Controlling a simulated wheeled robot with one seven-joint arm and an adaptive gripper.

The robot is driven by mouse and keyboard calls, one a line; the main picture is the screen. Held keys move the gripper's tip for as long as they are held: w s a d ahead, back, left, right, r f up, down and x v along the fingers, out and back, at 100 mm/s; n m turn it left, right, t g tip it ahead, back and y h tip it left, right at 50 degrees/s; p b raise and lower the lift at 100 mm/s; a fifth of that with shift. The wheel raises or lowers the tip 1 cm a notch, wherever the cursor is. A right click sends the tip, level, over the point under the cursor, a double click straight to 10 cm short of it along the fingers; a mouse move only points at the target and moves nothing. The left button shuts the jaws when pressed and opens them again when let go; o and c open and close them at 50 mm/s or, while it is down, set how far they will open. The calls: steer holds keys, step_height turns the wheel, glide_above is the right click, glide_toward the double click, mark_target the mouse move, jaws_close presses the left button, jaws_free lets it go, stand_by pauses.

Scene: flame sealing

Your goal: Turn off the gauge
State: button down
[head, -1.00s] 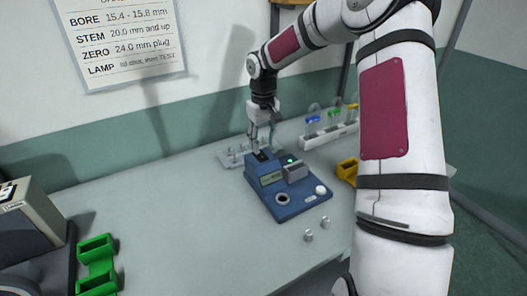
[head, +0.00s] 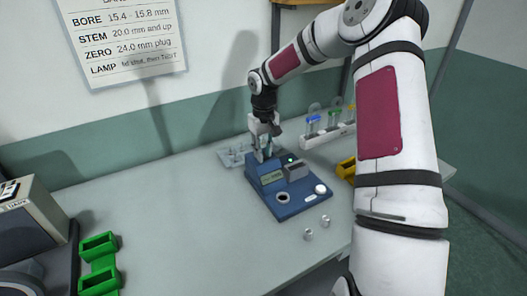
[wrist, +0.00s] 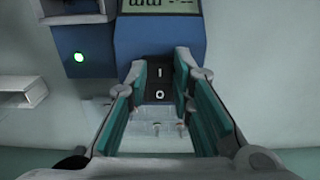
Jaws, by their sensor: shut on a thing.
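The blue gauge (head: 288,208) sits on the grey table. Its grey display (wrist: 158,5) shows characters cut off by the top of the wrist view, and a green light (wrist: 79,58) is lit. A black switch (wrist: 160,84) marked I and O is on the gauge's narrow end. My gripper (head: 263,156) is down at that end. Whether the pads touch the switch itself is hard to see.
A clear tray (head: 229,156) lies behind the gauge. A white rack (head: 330,135) with coloured-topped tubes and a yellow holder (head: 346,168) stand to the right. Two small metal pieces (head: 308,234) lie in front. Green holders (head: 98,246) are at left; the table's middle left is clear.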

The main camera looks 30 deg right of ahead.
steer(key=shift+w+f+g+b, duration=0.15)
steer(key=shift+w+g+b, duration=0.4)
steer(key=shift+b, duration=0.9)
steer(key=shift+s+g+b, duration=0.1)
steer(key=shift+g+b, duration=0.55)
steer(key=shift+b, duration=0.15)
steer(key=shift+g+b, duration=0.3)
steer(key=shift+s+r, duration=0.1)
steer(key=shift+r, duration=0.1)
steer(key=c, duration=1.4)
jaws_free()
steer(key=shift+r, duration=0.1)
